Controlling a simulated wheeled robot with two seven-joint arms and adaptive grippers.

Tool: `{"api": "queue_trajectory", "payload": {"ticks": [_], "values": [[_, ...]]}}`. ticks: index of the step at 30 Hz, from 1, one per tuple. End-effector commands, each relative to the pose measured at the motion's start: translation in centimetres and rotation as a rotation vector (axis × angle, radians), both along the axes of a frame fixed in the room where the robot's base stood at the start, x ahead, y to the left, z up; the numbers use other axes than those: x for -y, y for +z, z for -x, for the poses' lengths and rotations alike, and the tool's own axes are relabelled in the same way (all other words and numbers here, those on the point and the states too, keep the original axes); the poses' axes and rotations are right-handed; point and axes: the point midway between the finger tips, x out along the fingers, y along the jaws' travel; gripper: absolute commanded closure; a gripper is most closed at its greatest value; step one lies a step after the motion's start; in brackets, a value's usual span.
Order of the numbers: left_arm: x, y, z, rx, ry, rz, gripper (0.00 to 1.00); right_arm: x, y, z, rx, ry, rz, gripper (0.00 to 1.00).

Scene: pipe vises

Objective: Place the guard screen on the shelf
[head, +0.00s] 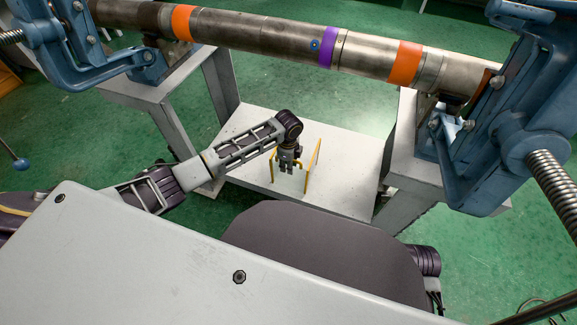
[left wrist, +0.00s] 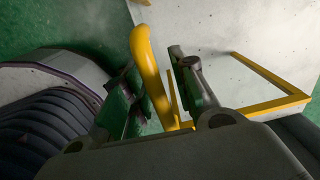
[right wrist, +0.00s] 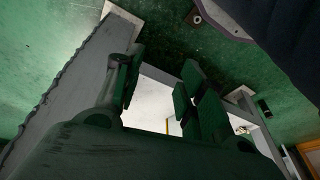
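The guard screen (head: 314,160), a clear pane with yellow edges, stands upright on the low pale shelf (head: 345,185) between the two stands. My left gripper (head: 287,171) points down at the screen. In the left wrist view its fingers (left wrist: 160,85) are parted on either side of the screen's yellow handle (left wrist: 145,65). A narrow gap shows between the handle and the right-hand finger; contact on the other side is unclear. The screen's yellow frame (left wrist: 275,105) lies to the right there. My right gripper (right wrist: 158,90) is open and empty in the right wrist view.
A steel pipe (head: 270,37) with orange and purple bands spans above the shelf, held in two blue vises (head: 95,65), (head: 490,150). Grey stand legs (head: 220,85) flank the shelf. Green floor (head: 350,105) is clear behind it.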

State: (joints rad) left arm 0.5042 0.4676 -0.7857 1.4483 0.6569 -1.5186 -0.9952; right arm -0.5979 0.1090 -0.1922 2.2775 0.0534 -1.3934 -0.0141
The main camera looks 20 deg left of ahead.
Motion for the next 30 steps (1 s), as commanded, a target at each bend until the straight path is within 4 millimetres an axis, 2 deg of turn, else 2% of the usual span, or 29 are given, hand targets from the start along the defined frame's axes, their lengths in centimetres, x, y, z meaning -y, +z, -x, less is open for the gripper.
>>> {"api": "queue_trajectory", "payload": {"ticks": [6,18,24,30], "values": [[0.0,3.3,0.0,0.002,-0.001,0.001,0.73,0.3,-1.7,0.8,-0.041,-0.002,0.014,0.6],[0.0,8.9,0.1,0.0,0.0,0.0,0.73,0.8,-3.9,0.5,-0.071,-0.007,0.036,0.6],[0.0,10.2,0.2,0.0,-0.001,0.001,0.73,1.0,-4.8,0.7,-0.086,-0.008,0.042,0.6],[0.0,10.4,0.2,-0.001,0.0,0.001,0.73,1.0,-5.1,0.9,-0.089,-0.008,0.042,0.6]]}}
